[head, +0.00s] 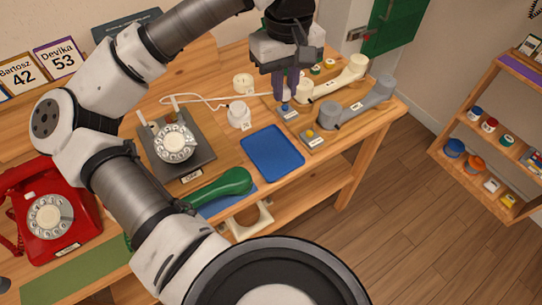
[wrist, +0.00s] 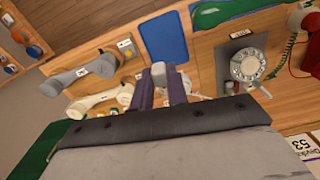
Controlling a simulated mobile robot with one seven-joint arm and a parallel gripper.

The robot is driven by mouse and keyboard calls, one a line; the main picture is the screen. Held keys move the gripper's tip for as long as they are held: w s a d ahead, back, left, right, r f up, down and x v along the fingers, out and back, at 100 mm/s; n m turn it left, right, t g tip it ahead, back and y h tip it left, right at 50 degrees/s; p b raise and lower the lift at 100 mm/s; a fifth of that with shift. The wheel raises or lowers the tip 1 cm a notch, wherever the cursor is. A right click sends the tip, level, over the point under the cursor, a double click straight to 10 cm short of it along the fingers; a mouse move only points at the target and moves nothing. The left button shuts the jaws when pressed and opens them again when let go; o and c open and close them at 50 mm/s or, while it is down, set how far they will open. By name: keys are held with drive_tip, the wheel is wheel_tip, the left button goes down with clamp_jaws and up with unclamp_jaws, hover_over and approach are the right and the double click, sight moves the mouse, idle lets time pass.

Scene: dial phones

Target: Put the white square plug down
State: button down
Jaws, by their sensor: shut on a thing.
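My gripper (head: 287,98) points down over the wooden boards at the far right part of the table. In the wrist view its two purple-grey fingers (wrist: 163,92) are shut on a small whitish block, the white square plug (wrist: 158,73), at their tips. In the head view the fingers hide the plug. I cannot tell how high the plug is above the surface below it.
A blue tray (head: 272,152) lies empty in front of my gripper. A cream handset (head: 335,82) and a grey handset (head: 357,104) lie to the right. A white labelled cylinder (head: 238,114) and a grey dial phone (head: 174,145) stand to the left. A green handset (head: 220,187) lies nearer.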

drive_tip(key=shift+s+f+n, duration=0.25)
drive_tip(key=shift+n, duration=0.15)
drive_tip(key=shift+f, duration=0.25)
drive_tip(key=shift+n, duration=0.3)
wheel_tip(320, 180, down, 19)
drive_tip(key=p, duration=0.3)
drive_tip(key=shift+r, duration=0.2)
drive_tip(key=shift+f, duration=0.5)
drive_tip(key=shift+f, duration=0.15)
drive_tip(key=c, duration=1.4)
unclamp_jaws()
